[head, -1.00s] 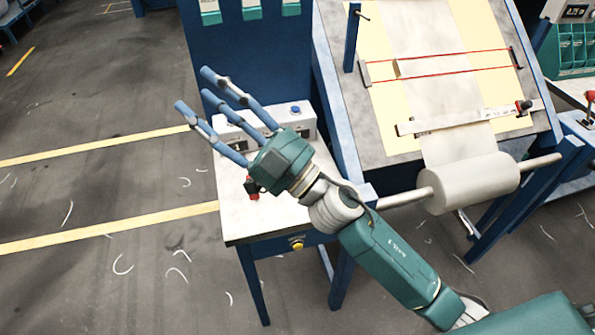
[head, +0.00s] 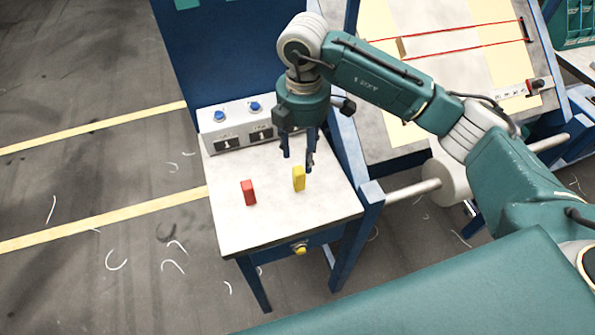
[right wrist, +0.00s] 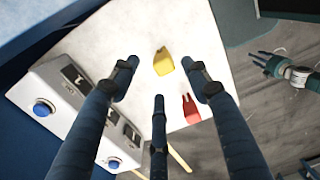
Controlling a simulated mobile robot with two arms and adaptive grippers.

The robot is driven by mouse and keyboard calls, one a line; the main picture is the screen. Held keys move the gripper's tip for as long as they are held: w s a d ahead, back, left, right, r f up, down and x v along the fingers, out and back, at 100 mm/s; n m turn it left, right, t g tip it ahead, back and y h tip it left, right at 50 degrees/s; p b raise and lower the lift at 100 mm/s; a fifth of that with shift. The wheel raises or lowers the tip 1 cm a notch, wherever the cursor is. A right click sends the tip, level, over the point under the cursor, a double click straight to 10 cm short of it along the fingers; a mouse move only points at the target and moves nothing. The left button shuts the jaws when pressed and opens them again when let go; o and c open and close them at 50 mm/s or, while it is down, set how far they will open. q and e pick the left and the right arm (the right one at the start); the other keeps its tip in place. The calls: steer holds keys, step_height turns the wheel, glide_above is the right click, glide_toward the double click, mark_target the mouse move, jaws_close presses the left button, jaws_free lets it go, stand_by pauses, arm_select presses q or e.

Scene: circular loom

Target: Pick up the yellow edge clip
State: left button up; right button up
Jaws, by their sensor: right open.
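The yellow edge clip (head: 299,178) stands on the small white-topped table, toward its right side. It also shows in the right wrist view (right wrist: 163,61), just beyond the fingertips and between them. My right gripper (head: 299,165) points down over the table, close to the yellow clip. Its fingers (right wrist: 160,85) are spread open and empty; in the head view I cannot tell whether they touch the clip. My left gripper (right wrist: 275,68) shows at the right edge of the right wrist view, too small to tell its state; it is not in the head view.
A red clip (head: 248,192) stands left of the yellow one. A grey control box (head: 238,124) with blue buttons lines the back of the table (head: 285,228). A blue post (head: 352,240) and a sloped board with a roller (head: 447,180) stand to the right.

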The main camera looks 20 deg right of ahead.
mark_target(299, 170)
step_height(299, 170, down, 3)
steer(key=shift+s+f+p, duration=0.1)
steer(key=shift+s+p, duration=0.05)
steer(key=shift+p, duration=0.25)
steer(key=f+p, duration=0.1)
steer(key=f, duration=0.1)
steer(key=a+f+p, duration=0.1)
steer(key=f+p, duration=0.1)
steer(key=shift+f, duration=0.35)
arm_select(q)
steer(key=r, duration=0.4)
steer(key=shift+a+r, duration=0.1)
steer(key=shift+a, duration=0.15)
arm_select(e)
steer(key=shift+f, duration=0.35)
arm_select(q)
steer(key=shift+s, duration=0.1)
arm_select(e)
steer(key=c, duration=1.1)
